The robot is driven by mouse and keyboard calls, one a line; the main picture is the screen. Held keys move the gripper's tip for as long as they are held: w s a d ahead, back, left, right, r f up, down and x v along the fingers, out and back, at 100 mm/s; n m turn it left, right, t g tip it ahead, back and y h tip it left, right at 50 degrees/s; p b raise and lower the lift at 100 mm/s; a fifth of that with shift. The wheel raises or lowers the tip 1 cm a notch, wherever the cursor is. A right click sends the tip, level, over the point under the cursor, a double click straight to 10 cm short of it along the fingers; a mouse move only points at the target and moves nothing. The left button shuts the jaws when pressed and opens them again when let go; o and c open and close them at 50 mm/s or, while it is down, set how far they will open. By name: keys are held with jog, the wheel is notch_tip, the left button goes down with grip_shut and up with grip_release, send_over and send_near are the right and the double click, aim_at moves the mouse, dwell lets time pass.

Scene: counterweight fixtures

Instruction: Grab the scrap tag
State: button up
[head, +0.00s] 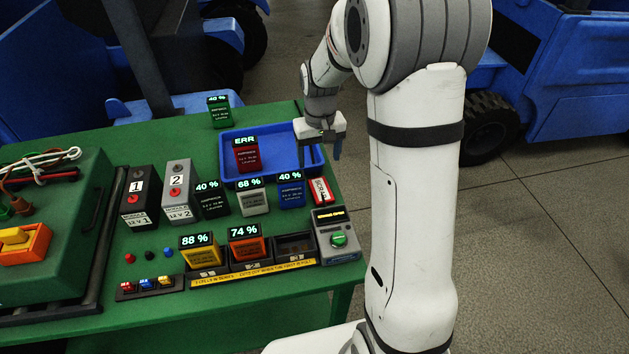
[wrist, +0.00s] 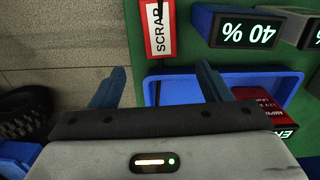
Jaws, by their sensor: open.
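The scrap tag (head: 320,190) is a small red-and-white tag on the green table, just off the front right corner of the blue tray (head: 235,136). In the wrist view the tag (wrist: 159,30) shows its "SCRAP" lettering near the top edge, beyond my fingertips and roughly in line with the gap between them. A dark line crosses its face there. My gripper (head: 322,152) is over the right end of the tray, behind the tag. In the wrist view its two blue fingers (wrist: 158,84) are apart with nothing held between them.
A red battery reading ERR (head: 246,155) stands in the tray. A blue 40 % battery (head: 291,193) stands just left of the tag. The charger (head: 336,240) with a green knob is in front of the tag. The table's right edge is close to the tag.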

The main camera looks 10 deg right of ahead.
aim_at(318, 182)
notch_tip(318, 182, down, 9)
jog(key=shift+w+r, duration=0.1)
dwell(0.4)
jog(key=c, duration=1.1)
